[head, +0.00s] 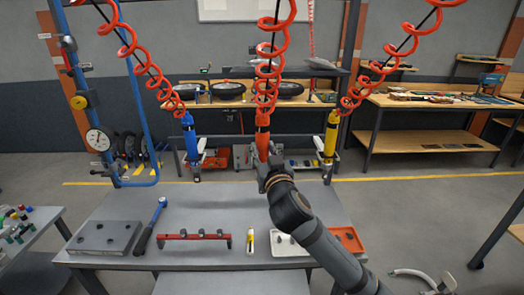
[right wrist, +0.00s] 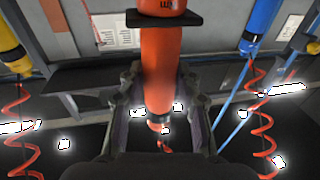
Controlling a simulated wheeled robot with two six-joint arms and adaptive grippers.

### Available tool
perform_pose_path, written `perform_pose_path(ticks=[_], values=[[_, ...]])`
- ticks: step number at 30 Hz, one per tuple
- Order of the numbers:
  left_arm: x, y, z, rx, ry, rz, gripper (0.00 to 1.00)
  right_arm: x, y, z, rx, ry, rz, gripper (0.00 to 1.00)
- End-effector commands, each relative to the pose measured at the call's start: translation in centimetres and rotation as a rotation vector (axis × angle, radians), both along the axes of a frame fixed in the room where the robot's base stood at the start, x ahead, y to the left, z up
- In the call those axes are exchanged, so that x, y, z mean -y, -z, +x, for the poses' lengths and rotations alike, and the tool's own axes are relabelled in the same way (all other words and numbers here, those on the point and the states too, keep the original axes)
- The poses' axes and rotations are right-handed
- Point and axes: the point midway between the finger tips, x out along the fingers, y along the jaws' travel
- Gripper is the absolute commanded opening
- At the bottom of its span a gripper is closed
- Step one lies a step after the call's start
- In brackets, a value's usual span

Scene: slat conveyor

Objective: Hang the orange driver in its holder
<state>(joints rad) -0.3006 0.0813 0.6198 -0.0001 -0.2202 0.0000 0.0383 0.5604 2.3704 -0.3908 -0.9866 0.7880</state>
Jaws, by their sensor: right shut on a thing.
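The orange driver (head: 262,142) hangs upright at the end of a red coiled hose in the middle of the head view. My right gripper (head: 266,175) is at its lower part, below the dark rail's height. In the right wrist view, the orange driver (right wrist: 161,72) stands between the two fingers of my right gripper (right wrist: 160,108), shut around its body. A dark plate (right wrist: 163,18) crosses the driver there. The dark rail (head: 228,137) runs behind the driver; its holder cannot be made out, hidden by driver and gripper. My left gripper is not in view.
A blue driver (head: 190,140) and a yellow driver (head: 331,135) hang on either side. Coiled hoses hang overhead.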

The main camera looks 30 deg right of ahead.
Motion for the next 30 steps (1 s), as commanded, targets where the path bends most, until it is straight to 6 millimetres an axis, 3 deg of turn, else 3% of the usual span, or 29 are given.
perform_pose_path(ticks=[30], values=[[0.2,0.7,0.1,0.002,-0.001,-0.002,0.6,5.4,1.6,8.7,-0.001,0.002,0.001,0.0]])
